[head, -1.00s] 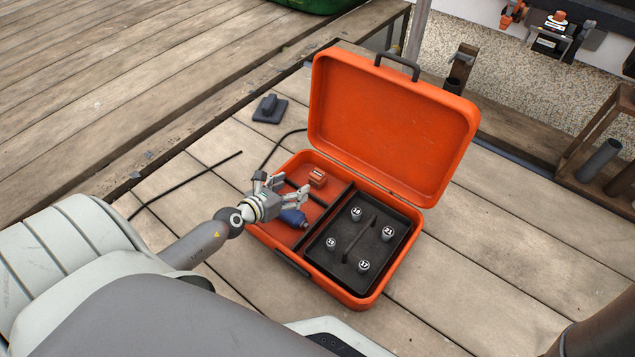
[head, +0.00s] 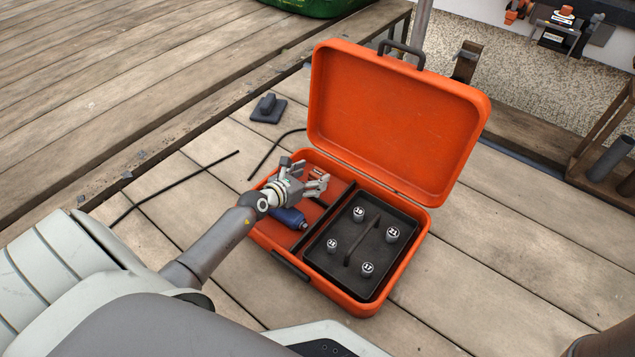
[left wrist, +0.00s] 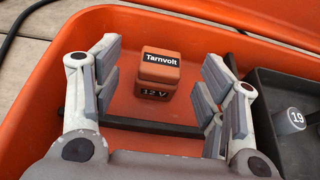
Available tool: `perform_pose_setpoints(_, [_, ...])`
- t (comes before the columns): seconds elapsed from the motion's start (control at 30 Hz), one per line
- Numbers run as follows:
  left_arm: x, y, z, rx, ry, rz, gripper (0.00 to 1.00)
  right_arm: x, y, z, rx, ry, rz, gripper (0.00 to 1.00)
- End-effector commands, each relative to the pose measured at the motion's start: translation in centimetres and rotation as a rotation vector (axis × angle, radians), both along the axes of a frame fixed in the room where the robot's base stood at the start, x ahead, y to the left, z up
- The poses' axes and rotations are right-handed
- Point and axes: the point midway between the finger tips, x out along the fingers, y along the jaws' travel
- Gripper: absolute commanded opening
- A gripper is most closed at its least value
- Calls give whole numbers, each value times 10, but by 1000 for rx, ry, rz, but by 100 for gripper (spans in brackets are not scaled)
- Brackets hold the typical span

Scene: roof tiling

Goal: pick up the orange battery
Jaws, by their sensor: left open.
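The orange battery (left wrist: 158,74) stands in the back left compartment of the open orange case (head: 345,305). In the left wrist view its labels read "Tarnvolt" and "12 V". My left gripper (left wrist: 163,85) is open, with its fingers on either side of the battery in that view and apart from it. In the head view my left gripper (head: 312,180) is over the case's left part and hides the battery. My right gripper is not in view.
A blue tool (head: 290,218) lies in the front left compartment. A black tray (head: 377,262) with several numbered sockets fills the right side. A thin black divider (left wrist: 150,126) lies in front of the battery. The raised lid (head: 395,120) stands behind.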

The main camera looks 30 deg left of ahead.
Motion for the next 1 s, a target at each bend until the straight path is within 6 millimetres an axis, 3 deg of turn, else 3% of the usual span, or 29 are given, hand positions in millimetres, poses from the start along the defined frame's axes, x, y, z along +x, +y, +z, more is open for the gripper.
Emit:
perform_pose_setpoints(0.03, [6,-2,-7,-2,-2,1,66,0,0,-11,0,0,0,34])
perform_pose_setpoints(0.2, [20,-2,-10,-1,-1,0,66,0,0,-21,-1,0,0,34])
perform_pose_setpoints(0.53, [23,-2,-10,0,1,0,66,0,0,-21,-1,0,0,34])
perform_pose_setpoints(1.0, [24,-2,-9,0,-2,0,10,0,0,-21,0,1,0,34])
